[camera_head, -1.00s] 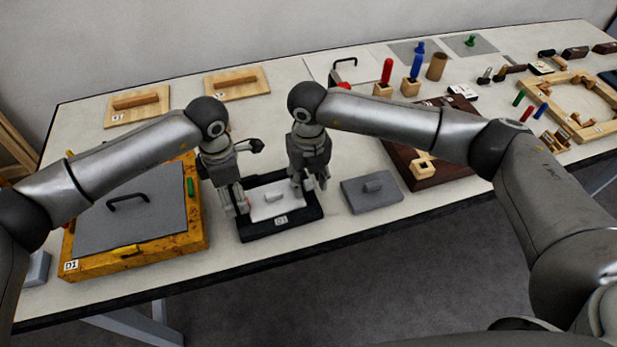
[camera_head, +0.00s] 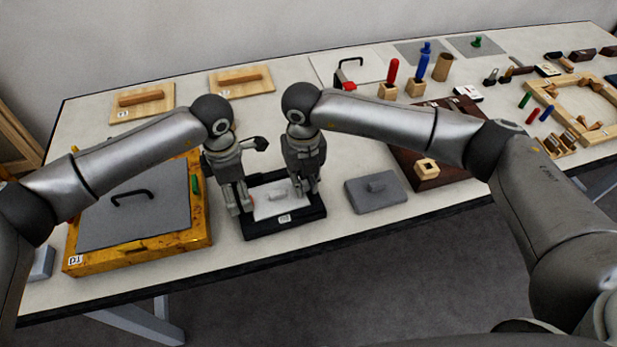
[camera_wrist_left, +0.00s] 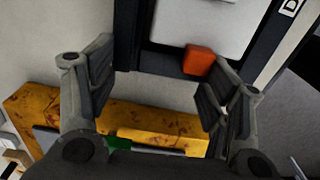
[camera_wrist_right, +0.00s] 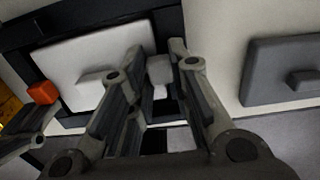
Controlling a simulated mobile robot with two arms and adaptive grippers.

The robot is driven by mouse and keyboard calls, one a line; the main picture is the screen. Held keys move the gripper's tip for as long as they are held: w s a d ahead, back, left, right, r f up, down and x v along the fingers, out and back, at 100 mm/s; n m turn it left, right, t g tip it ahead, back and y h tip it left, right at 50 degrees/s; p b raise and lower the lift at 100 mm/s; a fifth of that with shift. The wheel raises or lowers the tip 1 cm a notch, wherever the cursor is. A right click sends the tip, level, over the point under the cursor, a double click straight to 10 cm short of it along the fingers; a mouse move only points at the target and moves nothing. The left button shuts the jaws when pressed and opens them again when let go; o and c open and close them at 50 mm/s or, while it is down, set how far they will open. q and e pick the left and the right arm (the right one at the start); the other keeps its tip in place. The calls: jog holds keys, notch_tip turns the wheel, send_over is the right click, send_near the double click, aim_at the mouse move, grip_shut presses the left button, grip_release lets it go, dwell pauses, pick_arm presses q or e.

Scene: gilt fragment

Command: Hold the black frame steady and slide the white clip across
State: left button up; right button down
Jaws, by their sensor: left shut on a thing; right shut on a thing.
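The black frame (camera_head: 262,230) lies flat on the table around a white panel (camera_head: 263,207) with a small raised grip. My left gripper (camera_head: 240,205) is shut on the frame at its left end; in the left wrist view an orange-red block (camera_wrist_left: 198,60) sits close to one finger. My right gripper (camera_head: 305,188) is at the frame's right end. In the right wrist view it is shut on the small white clip (camera_wrist_right: 160,72), beside the panel's right edge. The fingers hide part of the clip, and the head view does not show it clearly.
A yellow wooden box (camera_head: 200,236) with a grey lid (camera_head: 140,215) stands close on the left. The table's front edge (camera_head: 300,247) is near.

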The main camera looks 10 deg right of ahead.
aim_at(305, 183)
jog(key=c, duration=1.3)
grip_release()
jog(key=shift+d, duration=0.1)
notch_tip(305, 183, up, 12)
jog(key=shift+r, duration=0.1)
pick_arm(q)
jog(key=o, duration=1.3)
